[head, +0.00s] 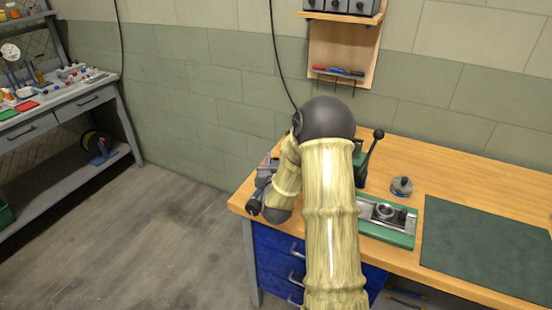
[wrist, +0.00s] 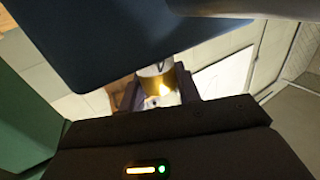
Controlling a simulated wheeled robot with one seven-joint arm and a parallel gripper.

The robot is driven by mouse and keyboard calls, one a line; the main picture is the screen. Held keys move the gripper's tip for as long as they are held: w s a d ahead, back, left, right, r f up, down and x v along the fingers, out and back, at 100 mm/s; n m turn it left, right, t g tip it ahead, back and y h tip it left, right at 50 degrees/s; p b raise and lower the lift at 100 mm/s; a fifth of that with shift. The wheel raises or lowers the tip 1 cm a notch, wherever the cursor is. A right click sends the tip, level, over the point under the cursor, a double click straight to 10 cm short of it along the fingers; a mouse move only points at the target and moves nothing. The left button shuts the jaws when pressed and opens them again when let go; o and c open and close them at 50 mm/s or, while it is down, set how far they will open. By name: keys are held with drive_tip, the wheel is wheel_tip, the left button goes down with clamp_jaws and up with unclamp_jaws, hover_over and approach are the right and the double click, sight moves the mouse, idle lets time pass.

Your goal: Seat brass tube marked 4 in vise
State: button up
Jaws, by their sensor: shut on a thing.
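In the wrist view, my gripper (wrist: 159,94) has its two dark fingers closed on a short brass tube (wrist: 155,80). A grey, shiny part shows at the tube's far end; I cannot tell whether they touch. No number can be read on the tube. A large dark blue-grey surface (wrist: 110,35) fills the top of this view, close to the camera. In the head view, my arm hides much of the bench's left part. Grey metal (head: 268,168) shows at the bench's left corner beside my wrist; I cannot tell whether it is the vise.
The wooden bench (head: 480,180) carries a green-based fixture (head: 394,236), a lever device (head: 372,150), a small round metal part (head: 402,187) and a dark green mat (head: 490,248). A tool shelf (head: 345,45) hangs above. A second bench (head: 60,105) stands far left, with open floor between.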

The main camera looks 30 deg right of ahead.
drive_tip(key=shift+f+b, duration=0.95)
drive_tip(key=shift+f, duration=0.15)
drive_tip(key=o, duration=1.1)
